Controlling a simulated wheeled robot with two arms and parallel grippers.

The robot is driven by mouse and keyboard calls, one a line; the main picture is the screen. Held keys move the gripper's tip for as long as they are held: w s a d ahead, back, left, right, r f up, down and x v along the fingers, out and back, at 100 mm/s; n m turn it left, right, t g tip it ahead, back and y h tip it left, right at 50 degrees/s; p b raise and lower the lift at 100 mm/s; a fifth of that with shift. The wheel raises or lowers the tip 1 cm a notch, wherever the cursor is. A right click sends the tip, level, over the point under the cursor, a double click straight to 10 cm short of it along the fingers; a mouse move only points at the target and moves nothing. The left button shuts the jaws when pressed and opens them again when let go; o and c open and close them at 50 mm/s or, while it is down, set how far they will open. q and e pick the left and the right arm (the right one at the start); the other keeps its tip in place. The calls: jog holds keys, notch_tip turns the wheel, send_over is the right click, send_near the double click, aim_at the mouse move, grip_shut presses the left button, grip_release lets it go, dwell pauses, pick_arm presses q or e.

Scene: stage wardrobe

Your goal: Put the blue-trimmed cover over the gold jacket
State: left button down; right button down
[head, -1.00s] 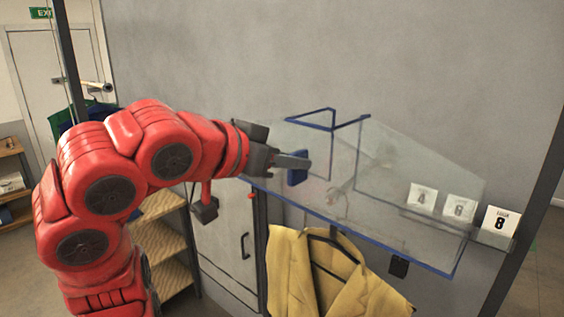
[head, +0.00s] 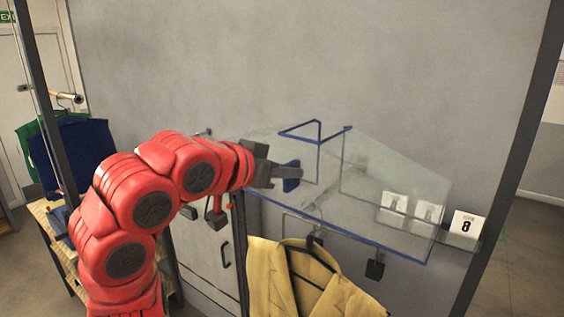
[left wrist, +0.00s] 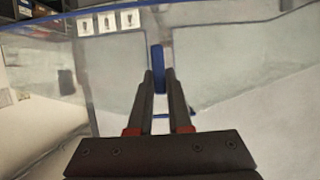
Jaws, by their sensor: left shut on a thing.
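The blue-trimmed cover (head: 385,165) is clear, with blue edges, and is held in the air above the gold jacket. My left gripper (head: 288,178) is shut on the cover's blue tab, which also shows between the fingers in the left wrist view (left wrist: 158,65). The gold jacket (head: 270,270) hangs on a dark hanger below the cover's lower blue edge, apart from it as far as I can see. Its lower part is cut off by the frame. My right gripper is not in view.
White number cards (head: 466,225) stand in a row at the right, some seen through the cover. A dark post (head: 520,150) rises at the right. Blue and green garments (head: 80,150) hang at the left. A grey wall (head: 300,60) stands behind.

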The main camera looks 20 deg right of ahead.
aim_at(296, 206)
pick_arm(q)
jog(key=shift+a+f+b, duration=0.1)
jog(key=shift+f+b, duration=0.7)
jog(key=shift+f, duration=3.05)
notch_tip(296, 206, down, 22)
jog(key=b, duration=0.9)
jog(key=c, duration=0.8)
grip_release()
jog(key=shift+o, duration=0.2)
